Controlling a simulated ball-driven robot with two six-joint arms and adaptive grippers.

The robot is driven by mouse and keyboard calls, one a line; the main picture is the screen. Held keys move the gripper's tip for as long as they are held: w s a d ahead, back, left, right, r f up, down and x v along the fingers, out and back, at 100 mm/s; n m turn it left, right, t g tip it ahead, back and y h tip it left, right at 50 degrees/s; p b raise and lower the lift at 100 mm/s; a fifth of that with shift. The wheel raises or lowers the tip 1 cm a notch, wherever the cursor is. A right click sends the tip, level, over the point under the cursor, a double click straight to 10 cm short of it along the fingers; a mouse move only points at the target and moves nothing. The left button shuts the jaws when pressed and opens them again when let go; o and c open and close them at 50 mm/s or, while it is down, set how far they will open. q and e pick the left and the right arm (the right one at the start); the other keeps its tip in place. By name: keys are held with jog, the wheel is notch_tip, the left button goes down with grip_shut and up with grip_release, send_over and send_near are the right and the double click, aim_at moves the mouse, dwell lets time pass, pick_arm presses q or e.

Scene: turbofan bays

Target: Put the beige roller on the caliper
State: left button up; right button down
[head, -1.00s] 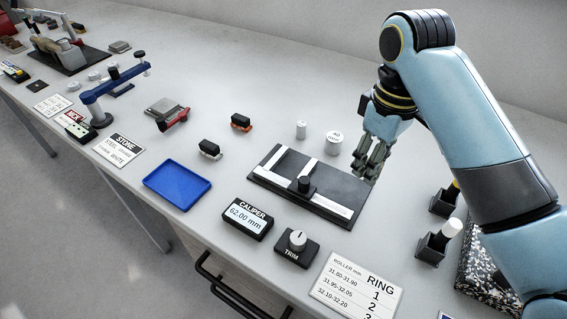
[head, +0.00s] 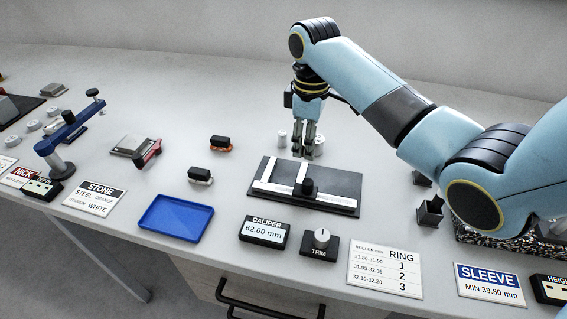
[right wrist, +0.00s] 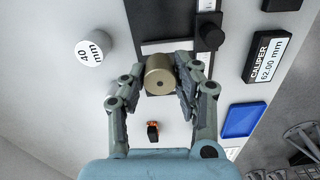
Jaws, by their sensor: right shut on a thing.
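The beige roller (right wrist: 159,74) is between the fingers of my right gripper (right wrist: 170,78) in the right wrist view, its round end facing the camera. In the head view my right gripper (head: 305,152) points down just beyond the back edge of the caliper (head: 335,186), shut on the roller; the fingers hide the roller there. The caliper is a dark plate with white bars and a black knob (head: 308,186). It also shows at the top of the right wrist view (right wrist: 152,22), beside the held roller. My left gripper is not in view.
A white 40 mm cylinder (right wrist: 92,52) stands behind the caliper, close to my gripper. A small pale cylinder (head: 282,138) stands left of it. The caliper display (head: 264,232) reads 62.00 mm, beside the trim knob (head: 321,240). A blue tray (head: 177,218) lies left.

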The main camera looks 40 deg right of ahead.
aim_at(286, 173)
jog(key=w+a+f, duration=0.2)
jog(key=w+a, duration=0.1)
jog(key=shift+f, duration=0.3)
jog(key=shift+w+f, duration=0.1)
jog(key=shift+f, duration=0.1)
notch_tip(286, 173, down, 3)
jog(key=shift+a+f, duration=0.1)
jog(key=shift+f, duration=0.1)
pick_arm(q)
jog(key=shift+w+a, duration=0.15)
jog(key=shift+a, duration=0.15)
pick_arm(e)
jog(key=shift+f, duration=0.25)
jog(key=c, duration=1)
grip_release()
jog(key=shift+f, duration=0.1)
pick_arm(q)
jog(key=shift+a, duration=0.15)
pick_arm(e)
jog(key=shift+o, duration=0.2)
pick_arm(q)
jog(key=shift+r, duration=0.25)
pick_arm(e)
notch_tip(286, 173, up, 12)
